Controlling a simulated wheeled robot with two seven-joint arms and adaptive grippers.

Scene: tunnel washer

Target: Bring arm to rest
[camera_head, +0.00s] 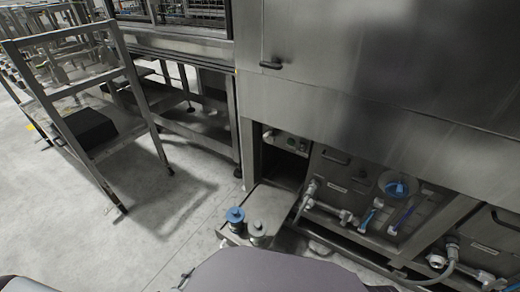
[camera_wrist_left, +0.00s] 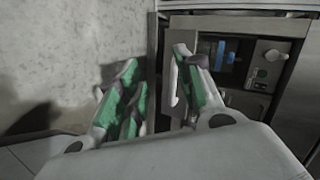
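My left gripper (camera_wrist_left: 156,60) shows in the left wrist view, with green pads on its grey fingers. The fingers stand apart with a gap between them, and nothing is held in it. A metal washer front with a control panel (camera_wrist_left: 262,68) is beyond the fingers at the right. In the head view a grey rounded part of my own body fills the bottom middle, and the left gripper cannot be made out clearly there. My right gripper is not in view.
The steel washer (camera_head: 350,60) takes up the right side, with pipes and a hose (camera_head: 345,240) low on its front. A small box with two capped fittings (camera_head: 236,218) juts out. A metal rack (camera_head: 85,105) stands at left. The concrete floor (camera_head: 70,230) is clear.

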